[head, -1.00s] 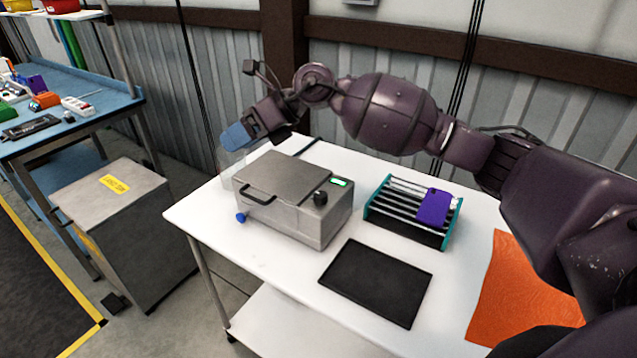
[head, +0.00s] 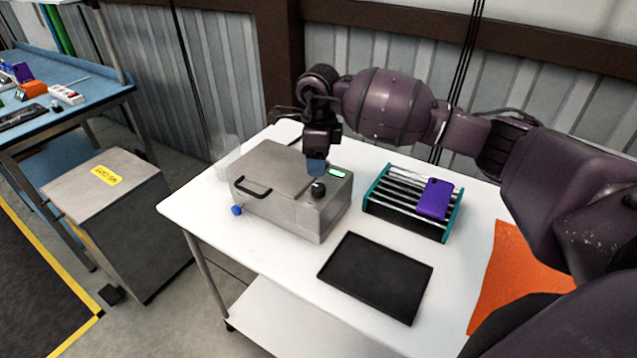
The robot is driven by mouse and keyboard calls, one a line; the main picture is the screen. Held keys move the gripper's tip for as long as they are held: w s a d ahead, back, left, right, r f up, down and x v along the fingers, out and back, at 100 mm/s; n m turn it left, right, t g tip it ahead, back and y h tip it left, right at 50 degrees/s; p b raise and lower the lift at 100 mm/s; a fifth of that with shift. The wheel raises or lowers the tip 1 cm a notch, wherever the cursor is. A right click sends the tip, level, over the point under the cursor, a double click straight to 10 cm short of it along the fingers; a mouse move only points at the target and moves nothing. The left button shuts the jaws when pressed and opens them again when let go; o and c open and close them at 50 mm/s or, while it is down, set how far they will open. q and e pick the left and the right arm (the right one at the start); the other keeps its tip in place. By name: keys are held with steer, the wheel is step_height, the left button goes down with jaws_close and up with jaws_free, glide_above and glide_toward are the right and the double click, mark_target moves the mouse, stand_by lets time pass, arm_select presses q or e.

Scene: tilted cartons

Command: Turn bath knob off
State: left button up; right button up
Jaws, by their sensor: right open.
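The bath is a grey metal box (head: 275,210) on the white table, with a lid and a black handle (head: 250,187) on top. Its black knob (head: 318,189) stands on the top right part, beside a small green lit display (head: 337,172). My right gripper (head: 317,174) points down just behind and above the knob, its blue fingertips close to it. I cannot tell whether they touch the knob. The fingers overlap in this view, and nothing shows held between them. A blue tap (head: 237,210) sticks out at the bath's lower left. My left gripper is not in view.
A teal-ended rack (head: 405,210) with a purple phone-like piece (head: 435,199) stands right of the bath. A black tray (head: 376,276) and an orange cloth (head: 515,277) lie in front. A clear container (head: 225,150) stands behind the bath's left end.

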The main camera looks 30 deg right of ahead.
mark_target(319, 186)
step_height(319, 186, down, 8)
steer(key=shift+r+p, duration=0.2)
steer(key=shift+p, duration=0.25)
steer(key=shift+c, duration=0.3)
